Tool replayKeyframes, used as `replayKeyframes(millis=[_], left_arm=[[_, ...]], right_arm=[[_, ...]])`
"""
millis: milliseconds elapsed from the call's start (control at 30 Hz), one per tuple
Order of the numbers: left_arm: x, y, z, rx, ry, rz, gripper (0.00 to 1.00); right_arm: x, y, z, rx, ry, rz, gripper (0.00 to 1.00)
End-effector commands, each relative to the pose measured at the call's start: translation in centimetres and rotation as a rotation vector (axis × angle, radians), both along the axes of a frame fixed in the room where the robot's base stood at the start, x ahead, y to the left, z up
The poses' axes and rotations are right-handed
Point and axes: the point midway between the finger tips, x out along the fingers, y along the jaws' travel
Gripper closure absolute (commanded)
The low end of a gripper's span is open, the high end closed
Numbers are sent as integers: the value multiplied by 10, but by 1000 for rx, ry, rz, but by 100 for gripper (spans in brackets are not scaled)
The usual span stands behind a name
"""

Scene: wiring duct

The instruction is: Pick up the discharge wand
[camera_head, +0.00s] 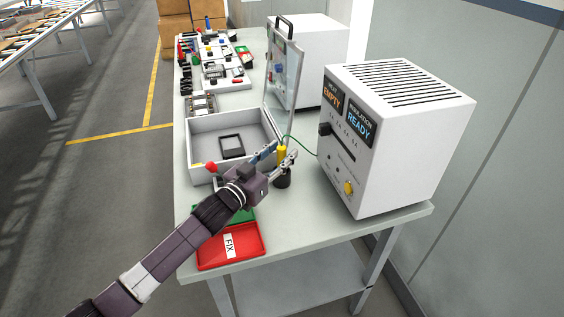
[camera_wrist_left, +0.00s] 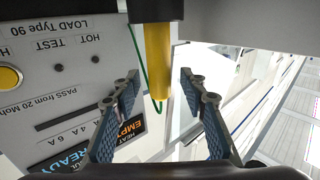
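The discharge wand (camera_head: 282,151) is a yellow rod standing upright in a black round holder (camera_head: 283,181) near the middle of the bench, with a green cable running from it. My left gripper (camera_head: 279,154) is at the wand, with its fingers spread. In the left wrist view the yellow wand (camera_wrist_left: 157,62) sits between the two open fingers (camera_wrist_left: 160,88), with a visible gap on each side. The black holder (camera_wrist_left: 156,9) shows at the top of that view. My right gripper is in neither view.
A white tester (camera_head: 370,140) reading EMPTY and READY stands right of the wand. A grey box (camera_head: 205,124) with a raised clear door (camera_head: 284,75) is behind my gripper. A red FIX tray (camera_head: 252,252) and a green tray (camera_head: 243,213) lie at the front edge.

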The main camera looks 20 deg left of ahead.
Motion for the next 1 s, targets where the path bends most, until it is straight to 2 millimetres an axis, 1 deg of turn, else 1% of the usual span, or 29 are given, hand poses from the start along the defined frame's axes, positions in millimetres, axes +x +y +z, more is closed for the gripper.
replayKeyframes(millis=[33, 133, 333, 367, 700, 1000], left_arm=[[4, -2, 1, 0, 0, 0, 61], [8, -3, 0, 0, 1, -1, 61], [8, -3, -1, 0, 1, -1, 61], [7, -3, -1, 0, 1, -1, 63], [7, -3, -1, 0, 1, 0, 100], [7, -3, 1, 0, 0, -1, 100]], right_arm=[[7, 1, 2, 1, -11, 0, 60], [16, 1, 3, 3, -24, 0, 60], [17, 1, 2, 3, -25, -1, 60], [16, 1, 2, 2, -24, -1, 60], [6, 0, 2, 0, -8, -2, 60], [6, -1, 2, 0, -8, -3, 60]])
